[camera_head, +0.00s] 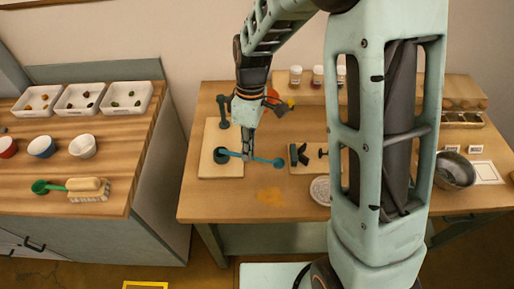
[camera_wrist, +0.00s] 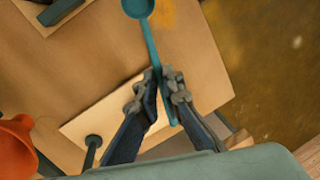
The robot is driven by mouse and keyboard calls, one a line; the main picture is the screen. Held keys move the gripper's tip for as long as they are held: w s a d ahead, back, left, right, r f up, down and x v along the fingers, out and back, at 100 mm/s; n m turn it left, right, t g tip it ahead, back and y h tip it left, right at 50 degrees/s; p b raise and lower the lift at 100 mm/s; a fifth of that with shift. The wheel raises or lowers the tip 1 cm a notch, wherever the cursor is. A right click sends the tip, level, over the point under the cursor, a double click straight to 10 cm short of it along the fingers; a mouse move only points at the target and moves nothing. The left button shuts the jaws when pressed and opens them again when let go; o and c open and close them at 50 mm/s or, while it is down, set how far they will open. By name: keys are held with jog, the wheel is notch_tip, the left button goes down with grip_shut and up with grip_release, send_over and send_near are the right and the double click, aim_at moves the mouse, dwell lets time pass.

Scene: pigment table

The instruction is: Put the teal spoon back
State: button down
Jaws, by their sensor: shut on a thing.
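The teal spoon (camera_head: 280,163) is held over the table, lying roughly sideways. Its round bowl points right, and its handle runs left past my gripper (camera_head: 248,154). In the wrist view, the spoon (camera_wrist: 148,38) has its bowl at the top edge and its handle passing down between the fingers of my gripper (camera_wrist: 166,78). The fingers are shut on the handle. A pale board (camera_head: 211,171) at the left of the table carries a dark round piece (camera_head: 221,156) near the handle end. I cannot tell whether the handle touches it.
A dark upright piece (camera_head: 223,112) stands further back on the pale board. A second board with dark tools (camera_head: 299,154) lies to the right, with a pale round dish (camera_head: 320,190) in front. An orange object (camera_head: 275,97) is behind. A yellow stain (camera_head: 270,197) marks the otherwise clear front.

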aim_at(241, 169)
jog(key=shift+w+a+f+n+h+b, duration=0.25)
jog(key=shift+w+a+f+n+b, duration=0.35)
jog(key=shift+f+n, duration=0.8)
jog(key=shift+w+a+f+n+h+b, duration=0.3)
jog(key=shift+f+n+b, duration=0.7)
jog(key=shift+f, duration=0.65)
jog(key=shift+w+a+f+n+h+b, duration=0.15)
jog(key=shift+w+a+f+n+b, duration=0.35)
jog(key=shift+f+n, duration=1)
jog(key=shift+s+f, duration=0.1)
jog(key=shift+f, duration=0.15)
jog(key=c, duration=2.5)
grip_release()
jog(key=shift+c, duration=0.2)
jog(key=o, duration=0.5)
jog(key=shift+r, duration=0.1)
jog(key=v, duration=1.1)
jog(key=shift+r, duration=0.4)
